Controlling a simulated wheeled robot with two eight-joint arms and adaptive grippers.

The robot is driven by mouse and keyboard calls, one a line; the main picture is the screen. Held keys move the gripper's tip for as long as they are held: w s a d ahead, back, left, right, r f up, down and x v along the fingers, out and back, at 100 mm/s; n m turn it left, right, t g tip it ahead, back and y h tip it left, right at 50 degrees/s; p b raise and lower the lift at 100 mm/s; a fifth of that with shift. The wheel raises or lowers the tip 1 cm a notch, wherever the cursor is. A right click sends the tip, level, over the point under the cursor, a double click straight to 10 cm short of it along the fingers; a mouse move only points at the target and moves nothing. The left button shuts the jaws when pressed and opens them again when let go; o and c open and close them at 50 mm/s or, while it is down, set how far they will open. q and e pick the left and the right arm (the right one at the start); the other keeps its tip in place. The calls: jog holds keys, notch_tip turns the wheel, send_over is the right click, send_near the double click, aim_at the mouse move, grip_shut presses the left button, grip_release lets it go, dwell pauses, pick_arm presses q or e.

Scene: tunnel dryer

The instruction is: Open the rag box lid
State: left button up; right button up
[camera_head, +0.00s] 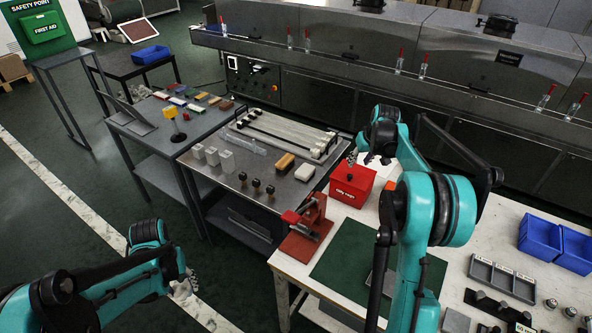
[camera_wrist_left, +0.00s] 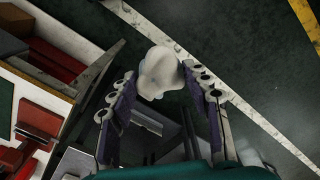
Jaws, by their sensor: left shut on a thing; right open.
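The red rag box (camera_head: 351,186) stands at the back left of the white table. Its lid looks down, with a small dark knob on top. My right gripper (camera_head: 373,157) is open just behind and above the box, partly hidden by my right arm; I cannot tell whether it touches the lid. My left gripper (camera_head: 187,284) is low at the lower left, over the floor beside the tables. In the left wrist view it is shut on a crumpled white rag (camera_wrist_left: 160,72), which sits between the two fingers.
A red vise (camera_head: 307,222) stands in front of the box, beside a green mat (camera_head: 345,262). A grey table (camera_head: 262,185) with blocks and stamps adjoins on the left. Blue bins (camera_head: 540,236) and a grey divided tray (camera_head: 503,277) are at right. The steel dryer (camera_head: 400,45) runs behind.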

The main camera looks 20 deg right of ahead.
aim_at(350, 175)
pick_arm(q)
notch_tip(350, 175, down, 3)
jog(key=b, duration=0.2)
jog(key=shift+b, duration=0.35)
pick_arm(e)
jog(key=x, duration=1)
jog(key=shift+w+f, duration=0.15)
jog(key=shift+f, duration=0.25)
grip_shut()
